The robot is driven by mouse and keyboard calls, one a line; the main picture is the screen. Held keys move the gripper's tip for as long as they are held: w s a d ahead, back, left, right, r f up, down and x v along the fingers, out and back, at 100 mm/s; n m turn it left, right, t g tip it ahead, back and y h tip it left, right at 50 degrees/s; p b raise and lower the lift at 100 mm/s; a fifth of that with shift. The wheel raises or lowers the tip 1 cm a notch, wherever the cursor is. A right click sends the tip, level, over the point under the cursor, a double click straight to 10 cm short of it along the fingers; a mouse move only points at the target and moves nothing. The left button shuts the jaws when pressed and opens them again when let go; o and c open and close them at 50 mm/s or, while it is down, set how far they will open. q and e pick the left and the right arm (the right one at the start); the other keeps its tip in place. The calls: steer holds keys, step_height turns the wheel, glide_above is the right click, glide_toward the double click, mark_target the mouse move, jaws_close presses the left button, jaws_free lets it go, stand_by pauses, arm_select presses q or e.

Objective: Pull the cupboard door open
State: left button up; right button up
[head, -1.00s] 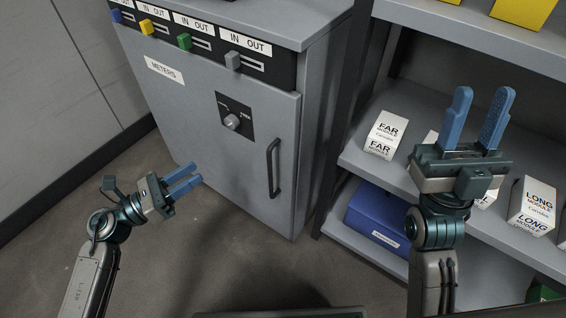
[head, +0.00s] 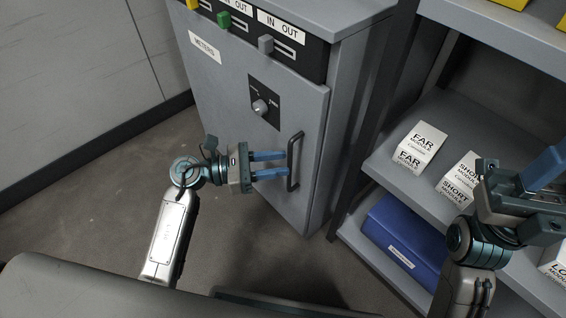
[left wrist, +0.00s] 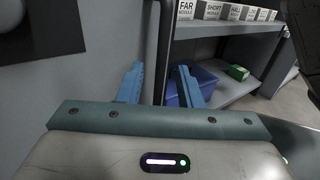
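The grey cupboard door (head: 225,90) is shut, with a dark upright bar handle (head: 296,150) near its right edge and a knob (head: 260,107) on a black plate. My left gripper (head: 286,164) is open, its blue fingertips at the lower part of the handle. In the left wrist view a dark upright bar (left wrist: 164,50), which looks like the handle, shows between the two fingers (left wrist: 158,85); whether they touch it I cannot tell. My right gripper (head: 555,160) is at the right edge by the shelves, its fingers apart and partly cut off by the frame.
Right of the cupboard, a grey shelf unit (head: 395,172) holds white module boxes (head: 419,147) and a blue bin (head: 400,240). The floor (head: 120,190) left of and before the cupboard is clear. A wall (head: 70,70) stands at the left.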

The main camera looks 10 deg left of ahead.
arm_select(q)
steer(key=shift+x, duration=0.95)
jaws_close()
